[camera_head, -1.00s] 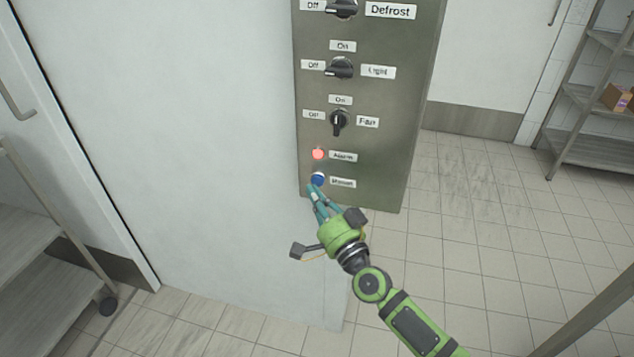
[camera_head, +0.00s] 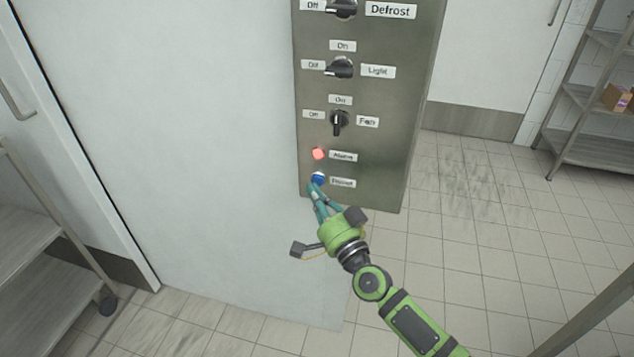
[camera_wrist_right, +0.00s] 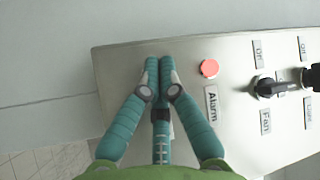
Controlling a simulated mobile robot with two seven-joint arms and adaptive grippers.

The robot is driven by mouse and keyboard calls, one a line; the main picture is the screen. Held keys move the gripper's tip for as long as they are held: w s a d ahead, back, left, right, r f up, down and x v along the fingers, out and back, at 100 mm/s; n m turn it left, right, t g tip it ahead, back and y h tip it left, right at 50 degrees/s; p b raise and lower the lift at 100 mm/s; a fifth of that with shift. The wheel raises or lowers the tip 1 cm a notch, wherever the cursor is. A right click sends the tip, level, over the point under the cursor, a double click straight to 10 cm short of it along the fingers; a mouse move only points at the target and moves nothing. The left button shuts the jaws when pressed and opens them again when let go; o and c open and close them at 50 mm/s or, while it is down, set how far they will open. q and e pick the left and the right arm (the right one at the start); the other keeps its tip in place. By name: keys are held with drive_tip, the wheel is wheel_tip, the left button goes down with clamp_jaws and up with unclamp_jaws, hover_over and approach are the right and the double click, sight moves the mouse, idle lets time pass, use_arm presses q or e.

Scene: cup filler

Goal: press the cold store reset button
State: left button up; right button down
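The blue button (camera_head: 319,178) sits low on the grey control panel (camera_head: 375,185), with a small white label to its right that is too blurred to read for sure. My right gripper (camera_head: 315,187) is at the button, and its teal fingertips cover the button's lower part. I cannot tell whether they touch it or press it in. In the right wrist view the fingertips of the right gripper (camera_wrist_right: 158,62) are together, with nothing seen between them, and they hide the blue button. My left gripper is not in view.
A red Alarm light or button (camera_head: 318,154) is just above the blue one. Black Fan (camera_head: 339,122), Light (camera_head: 341,67) and Defrost (camera_head: 343,8) knobs are higher up. A shelf cart (camera_head: 40,235) stands at left, a rack (camera_head: 590,130) at right.

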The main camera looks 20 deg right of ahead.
drive_tip(key=shift+w+d, duration=0.2)
drive_tip(key=shift+w, duration=0.1)
drive_tip(key=shift+w+d, duration=0.15)
drive_tip(key=shift+w, duration=0.05)
idle(0.6)
drive_tip(key=shift+s, duration=0.1)
drive_tip(key=shift+s+a, duration=0.4)
drive_tip(key=shift+s, duration=0.1)
drive_tip(key=s+a+p, duration=0.2)
drive_tip(key=s+a, duration=0.1)
drive_tip(key=s, duration=0.2)
drive_tip(key=shift+a+p, duration=0.2)
drive_tip(key=shift+p, duration=0.15)
idle(0.8)
